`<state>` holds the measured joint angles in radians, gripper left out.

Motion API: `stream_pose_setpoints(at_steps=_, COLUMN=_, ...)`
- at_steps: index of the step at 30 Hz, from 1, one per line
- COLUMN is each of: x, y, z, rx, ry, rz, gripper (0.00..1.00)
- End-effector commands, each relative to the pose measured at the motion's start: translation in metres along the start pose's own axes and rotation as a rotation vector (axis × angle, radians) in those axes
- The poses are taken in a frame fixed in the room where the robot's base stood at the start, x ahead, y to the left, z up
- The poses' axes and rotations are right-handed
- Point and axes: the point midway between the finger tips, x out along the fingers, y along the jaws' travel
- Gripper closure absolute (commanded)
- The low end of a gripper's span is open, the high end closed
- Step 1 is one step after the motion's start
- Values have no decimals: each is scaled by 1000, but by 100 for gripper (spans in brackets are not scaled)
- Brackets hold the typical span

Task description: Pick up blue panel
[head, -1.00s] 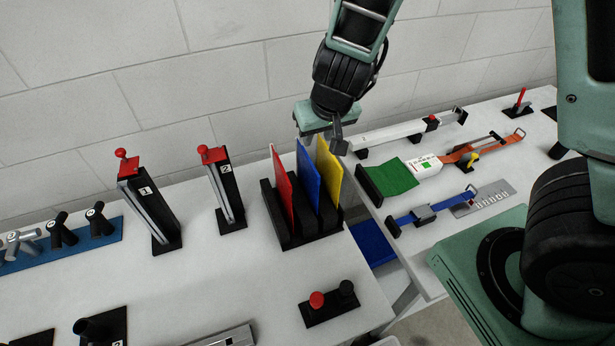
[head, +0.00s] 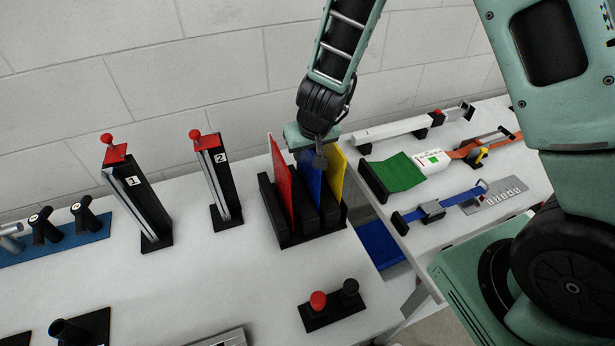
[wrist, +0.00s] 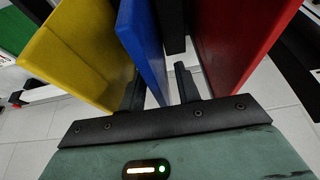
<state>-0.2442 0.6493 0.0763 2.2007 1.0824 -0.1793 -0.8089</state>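The blue panel (head: 314,180) stands upright in a black slotted rack (head: 323,226), between a red panel (head: 283,178) on the left and a yellow panel (head: 338,172) on the right. My gripper (head: 314,152) is at the top of the blue panel and hides its upper edge in the head view. In the wrist view my gripper (wrist: 160,88) is open, with its two black fingers on either side of the blue panel (wrist: 143,45). A gap shows between the panel and the right finger. The left finger is close to the yellow panel (wrist: 85,50).
Two black stands with red knobs, numbered 1 (head: 135,195) and 2 (head: 217,180), are left of the rack. A red and black button block (head: 332,304) is in front. A green sheet (head: 398,174) and other fixtures lie on the right-hand table. A wall is behind.

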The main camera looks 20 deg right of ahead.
Motion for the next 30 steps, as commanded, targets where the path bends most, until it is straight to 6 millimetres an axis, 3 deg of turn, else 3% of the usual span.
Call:
stream_pose_setpoints(at_steps=9, x=8, y=0, z=0, rx=-1, ry=1, rz=0, gripper=67)
stream_pose_setpoints(at_steps=10, x=8, y=0, z=0, rx=-1, ry=1, rz=0, gripper=70)
stream_pose_setpoints(at_steps=13, x=8, y=0, z=0, rx=-1, ry=1, rz=0, gripper=98)
stream_pose_setpoints(at_steps=14, x=8, y=0, z=0, rx=-1, ry=1, rz=0, gripper=100)
stream_pose_setpoints(at_steps=25, x=6, y=0, z=-1, rx=-1, ry=1, rz=0, gripper=100)
stream_pose_setpoints(at_steps=30, x=-5, y=0, z=-5, rx=-2, ry=1, rz=1, gripper=100)
